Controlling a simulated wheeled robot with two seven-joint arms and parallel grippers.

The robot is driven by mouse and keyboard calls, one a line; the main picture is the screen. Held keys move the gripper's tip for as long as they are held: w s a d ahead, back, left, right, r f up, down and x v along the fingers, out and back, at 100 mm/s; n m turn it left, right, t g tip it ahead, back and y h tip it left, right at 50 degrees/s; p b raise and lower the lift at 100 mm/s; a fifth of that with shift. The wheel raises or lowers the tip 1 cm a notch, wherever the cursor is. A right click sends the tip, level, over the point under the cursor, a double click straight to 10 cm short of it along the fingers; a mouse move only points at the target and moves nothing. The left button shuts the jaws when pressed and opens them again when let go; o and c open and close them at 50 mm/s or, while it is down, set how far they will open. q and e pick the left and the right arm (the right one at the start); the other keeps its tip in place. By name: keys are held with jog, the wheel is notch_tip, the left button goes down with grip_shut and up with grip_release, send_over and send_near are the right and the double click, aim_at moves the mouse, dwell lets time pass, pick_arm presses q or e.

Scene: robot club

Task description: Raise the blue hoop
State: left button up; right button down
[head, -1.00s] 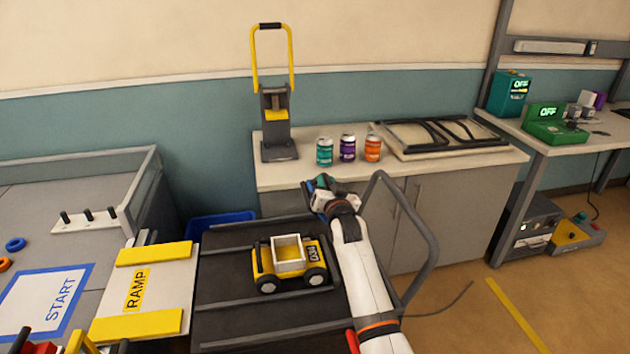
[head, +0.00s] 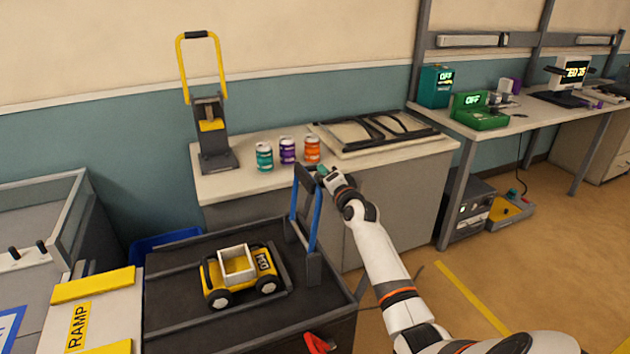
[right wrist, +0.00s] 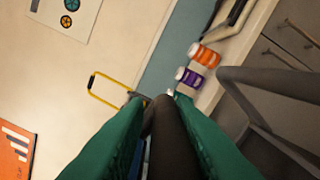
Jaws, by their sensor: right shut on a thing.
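The blue hoop (head: 317,225) stands upright at the right end of the dark cart. It has two blue posts, a dark grip (head: 303,179) across the top and dark sleeves at the bottom. My right gripper (head: 322,173) is at the top of the hoop, shut on its dark grip. In the right wrist view the green fingers (right wrist: 162,140) lie on both sides of the dark grip (right wrist: 162,125). Part of the grip is hidden by my fingers. My left gripper is not in view.
A yellow buggy (head: 218,282) sits on the cart (head: 185,327), beside the ramp (head: 100,315). Behind, a counter (head: 230,186) holds several cans and a stand with a yellow handle (head: 184,70). A grey bar (right wrist: 262,88) crosses the right wrist view. Open floor lies right.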

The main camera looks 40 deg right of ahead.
jog(key=shift+s+d+f+m, duration=0.15)
jog(key=shift+f+m, duration=0.15)
jog(key=shift+f, duration=0.5)
jog(key=c, duration=1.4)
grip_release()
jog(key=shift+o, duration=0.2)
jog(key=shift+d, duration=0.2)
jog(key=shift+r, duration=0.2)
jog(key=shift+s+a, duration=0.2)
jog(key=shift+s, duration=0.2)
jog(key=v, duration=1.1)
jog(key=shift+r, duration=0.2)
jog(key=shift+d, duration=0.1)
